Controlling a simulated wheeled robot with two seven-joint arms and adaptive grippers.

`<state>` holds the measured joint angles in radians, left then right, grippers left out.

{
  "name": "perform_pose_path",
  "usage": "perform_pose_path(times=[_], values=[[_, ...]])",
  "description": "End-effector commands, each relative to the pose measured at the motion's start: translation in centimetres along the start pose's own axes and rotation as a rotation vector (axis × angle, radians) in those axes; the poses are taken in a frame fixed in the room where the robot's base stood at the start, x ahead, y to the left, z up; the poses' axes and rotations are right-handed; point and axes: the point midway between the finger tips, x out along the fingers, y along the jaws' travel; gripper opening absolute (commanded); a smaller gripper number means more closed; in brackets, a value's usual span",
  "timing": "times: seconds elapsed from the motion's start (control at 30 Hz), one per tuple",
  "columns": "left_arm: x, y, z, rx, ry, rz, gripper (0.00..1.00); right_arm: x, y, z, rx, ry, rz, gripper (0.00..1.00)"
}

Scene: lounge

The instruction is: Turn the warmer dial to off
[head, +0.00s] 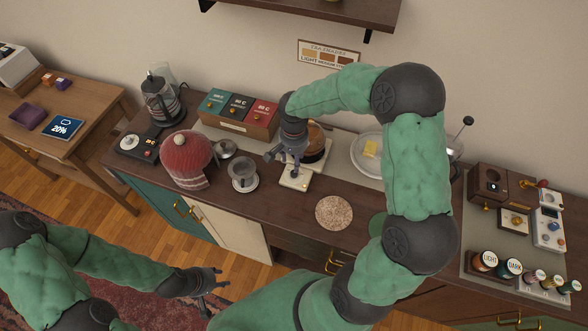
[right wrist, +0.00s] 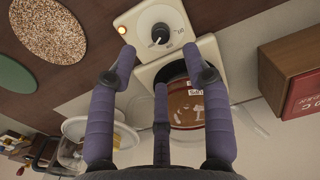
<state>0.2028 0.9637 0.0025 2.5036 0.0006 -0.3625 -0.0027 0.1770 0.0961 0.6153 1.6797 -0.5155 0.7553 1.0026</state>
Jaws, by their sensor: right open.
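The warmer (head: 296,180) is a cream unit on the counter, with a glass pot of brown tea (head: 316,143) on its rear plate. In the right wrist view its front panel carries a white dial (right wrist: 160,27) with a dark centre knob and a lit amber lamp (right wrist: 122,30); the markings are too small to read surely. My right gripper (head: 287,161) is open and empty above the warmer, its fingers apart (right wrist: 160,62) just short of the dial in that view. My left gripper (head: 217,292) hangs open and empty in front of the counter.
A red knitted tea cosy (head: 188,158), a glass cup on a saucer (head: 243,184) and a box of tea packets (head: 235,122) stand left of the warmer. A speckled round mat (head: 334,212) and a butter plate (head: 365,165) lie right.

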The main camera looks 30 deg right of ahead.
Motion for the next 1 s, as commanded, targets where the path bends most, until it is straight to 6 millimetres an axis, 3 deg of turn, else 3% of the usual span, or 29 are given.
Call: perform_pose_path(times=[0.2,0.4,0.87,1.0], values=[[0.6,-0.2,0.0,0.000,0.000,0.000,0.40,4.2,0.0,0.0,0.000,-0.002,0.001,0.49],[0.9,-0.3,-0.1,0.000,0.000,0.000,0.40,6.7,0.0,0.0,0.000,-0.002,0.001,0.49],[1.0,-0.3,-0.1,0.000,0.000,0.000,0.40,7.6,0.0,0.0,0.001,0.000,-0.001,0.49],[1.0,-0.3,-0.1,0.000,0.000,0.000,0.40,7.6,0.0,0.0,0.001,0.000,-0.001,0.10]])
